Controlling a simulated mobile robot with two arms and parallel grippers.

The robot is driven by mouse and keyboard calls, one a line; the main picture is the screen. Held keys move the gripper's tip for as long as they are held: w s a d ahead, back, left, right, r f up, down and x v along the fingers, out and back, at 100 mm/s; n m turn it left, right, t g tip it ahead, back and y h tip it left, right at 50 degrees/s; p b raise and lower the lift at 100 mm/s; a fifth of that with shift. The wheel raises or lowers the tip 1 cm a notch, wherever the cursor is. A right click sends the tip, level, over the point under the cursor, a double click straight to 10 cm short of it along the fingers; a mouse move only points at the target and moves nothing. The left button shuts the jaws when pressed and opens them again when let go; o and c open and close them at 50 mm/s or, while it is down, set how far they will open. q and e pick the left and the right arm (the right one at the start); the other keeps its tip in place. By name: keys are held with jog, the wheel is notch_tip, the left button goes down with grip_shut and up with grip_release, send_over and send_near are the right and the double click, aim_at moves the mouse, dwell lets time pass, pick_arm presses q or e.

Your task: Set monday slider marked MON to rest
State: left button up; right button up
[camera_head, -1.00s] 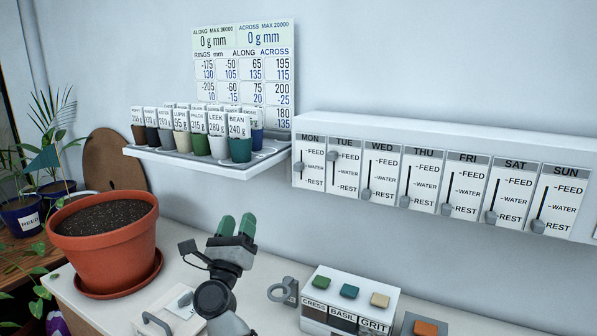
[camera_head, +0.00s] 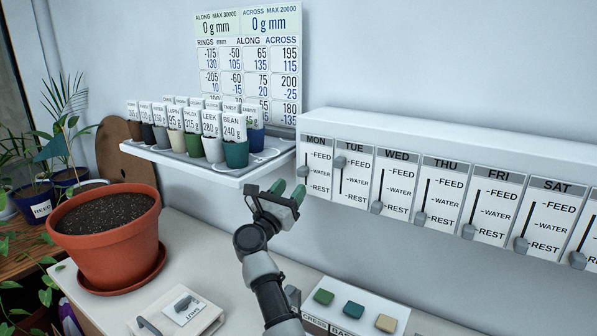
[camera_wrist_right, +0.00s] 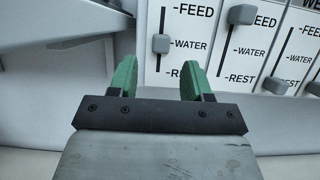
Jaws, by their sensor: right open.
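The MON slider (camera_head: 304,172) is a grey knob on the leftmost panel of the white slider box (camera_head: 420,136), at the WATER level. In the right wrist view the same knob (camera_wrist_right: 160,43) sits beside the WATER mark, a little above the gap between my fingers. My right gripper (camera_head: 288,191) with green fingertips is open and empty, just below and in front of the MON panel. In the wrist view its fingers (camera_wrist_right: 158,76) stand apart, with the knob not between them. The MON track's lower part is partly hidden in the head view. My left gripper is not in view.
The TUE slider (camera_head: 341,161) is at FEED; the WED slider (camera_head: 377,207) is at REST. A shelf of labelled pots (camera_head: 236,152) stands close left of my gripper. A terracotta pot (camera_head: 110,255) and a seed box (camera_head: 355,308) are below.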

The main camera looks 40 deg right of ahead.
aim_at(303, 171)
jog(key=p+x, duration=0.1)
jog(key=x, duration=0.3)
jog(key=shift+f, duration=0.1)
jog(key=shift+d, duration=0.2)
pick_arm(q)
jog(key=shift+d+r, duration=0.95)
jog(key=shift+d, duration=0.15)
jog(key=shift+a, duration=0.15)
pick_arm(e)
jog(key=shift+c, duration=0.5)
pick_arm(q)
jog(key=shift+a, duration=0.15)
pick_arm(e)
grip_shut()
